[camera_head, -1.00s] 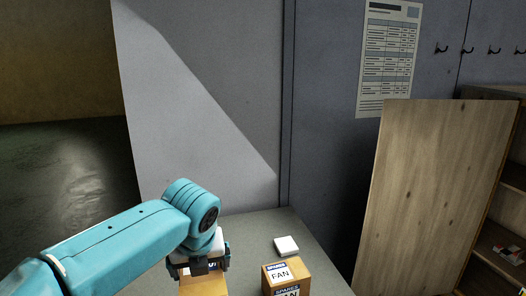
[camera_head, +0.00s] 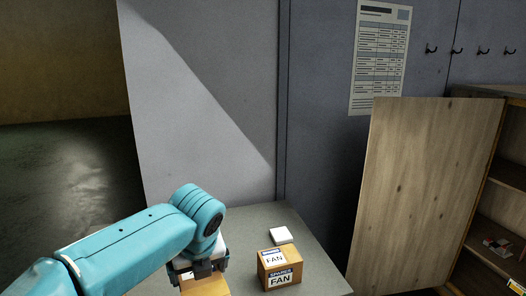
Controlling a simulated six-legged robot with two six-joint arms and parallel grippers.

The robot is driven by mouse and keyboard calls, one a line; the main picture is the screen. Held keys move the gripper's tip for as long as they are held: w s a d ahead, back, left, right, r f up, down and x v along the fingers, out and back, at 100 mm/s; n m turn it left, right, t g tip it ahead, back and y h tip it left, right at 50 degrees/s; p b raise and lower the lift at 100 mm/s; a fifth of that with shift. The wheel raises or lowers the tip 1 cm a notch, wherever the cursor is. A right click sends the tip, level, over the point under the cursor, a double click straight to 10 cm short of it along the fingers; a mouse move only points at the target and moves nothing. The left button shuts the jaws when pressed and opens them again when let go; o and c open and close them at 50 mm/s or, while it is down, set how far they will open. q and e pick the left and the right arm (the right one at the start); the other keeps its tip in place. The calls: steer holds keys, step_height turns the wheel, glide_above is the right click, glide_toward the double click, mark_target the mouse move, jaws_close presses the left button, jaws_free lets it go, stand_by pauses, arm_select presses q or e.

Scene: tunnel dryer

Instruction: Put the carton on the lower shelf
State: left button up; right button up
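A brown carton (camera_head: 206,287) is at the bottom of the view, below my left gripper (camera_head: 197,274); its lower part is cut off by the frame. The dark fingers are at the carton's top, but I cannot tell if they are closed on it. A second brown carton (camera_head: 290,265) with white and blue "SPARES FAN" labels stands on the grey table, right of my gripper and apart from it. A wooden cabinet at the right has an upper shelf (camera_head: 512,173) and a lower shelf (camera_head: 487,232), both partly in view. My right gripper is not in view.
A small white block (camera_head: 281,235) lies behind the labelled carton on the grey table (camera_head: 318,272). A wooden door panel (camera_head: 420,190) stands in front of the cabinet's left part. Hooks and a paper sheet are on the wall.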

arm_select(q)
steer(key=a+f+n+g+y, duration=0.1)
steer(key=f+n, duration=0.1)
steer(key=n, duration=0.2)
steer(key=s+a+f+n+g+y, duration=0.1)
steer(key=f+n, duration=0.2)
steer(key=n, duration=0.1)
steer(key=a+f+n+g, duration=0.1)
steer(key=f+n, duration=0.2)
steer(key=n, duration=0.1)
steer(key=shift+s+f+g+y, duration=0.25)
steer(key=shift+s+g+y, duration=0.15)
steer(key=s+a+f+n+g+h, duration=0.1)
steer(key=s+f+n+g+h, duration=0.1)
steer(key=n, duration=0.7)
steer(key=s+a+f+n+g+h, duration=0.2)
steer(key=s+f+n, duration=0.2)
steer(key=f+n, duration=0.3)
steer(key=n, duration=0.3)
steer(key=shift+f+g+h, duration=0.2)
steer(key=shift+g+h, duration=0.1)
steer(key=shift+s+r, duration=0.1)
